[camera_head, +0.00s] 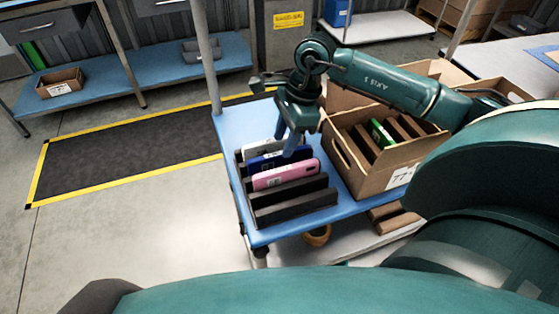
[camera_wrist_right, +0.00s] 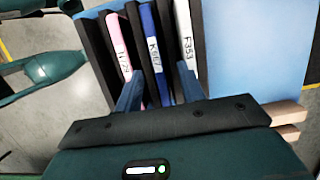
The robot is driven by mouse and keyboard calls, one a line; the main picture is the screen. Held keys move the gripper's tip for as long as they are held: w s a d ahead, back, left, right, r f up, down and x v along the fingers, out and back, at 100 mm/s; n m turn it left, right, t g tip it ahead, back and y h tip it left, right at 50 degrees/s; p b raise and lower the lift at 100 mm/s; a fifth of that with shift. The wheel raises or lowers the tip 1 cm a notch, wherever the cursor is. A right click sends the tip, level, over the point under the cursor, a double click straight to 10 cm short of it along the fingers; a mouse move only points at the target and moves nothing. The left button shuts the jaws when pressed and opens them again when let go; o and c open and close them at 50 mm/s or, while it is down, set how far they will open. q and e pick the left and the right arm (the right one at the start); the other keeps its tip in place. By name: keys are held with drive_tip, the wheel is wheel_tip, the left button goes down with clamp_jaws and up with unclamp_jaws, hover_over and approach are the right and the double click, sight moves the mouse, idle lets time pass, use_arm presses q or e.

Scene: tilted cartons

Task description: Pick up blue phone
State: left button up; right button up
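The blue phone (camera_head: 268,161) stands on edge in a slot of a black rack (camera_head: 296,207) on the blue cart top. It also shows in the right wrist view (camera_wrist_right: 152,50), with a white label. A pink phone (camera_head: 285,175) and a white phone (camera_head: 259,147) stand in slots on either side of it. My right gripper (camera_head: 292,143) is over the rack, pointing down. In the right wrist view its two fingers (camera_wrist_right: 158,82) are apart, with the blue phone's line running between them. I cannot tell whether they touch it. My left gripper is not in view.
A cardboard carton (camera_head: 345,157) with dark dividers and a green item (camera_head: 381,132) stands right of the rack. More cartons are behind it. The blue cart top (camera_head: 232,128) is bare at its far left. A floor mat with yellow edges (camera_head: 130,152) lies further left.

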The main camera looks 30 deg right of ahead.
sight(280, 164)
drive_tip(key=x, duration=0.3)
drive_tip(key=shift+s+a+f, duration=0.1)
drive_tip(key=shift+s+f, duration=0.05)
drive_tip(key=shift+f, duration=0.1)
clamp_jaws()
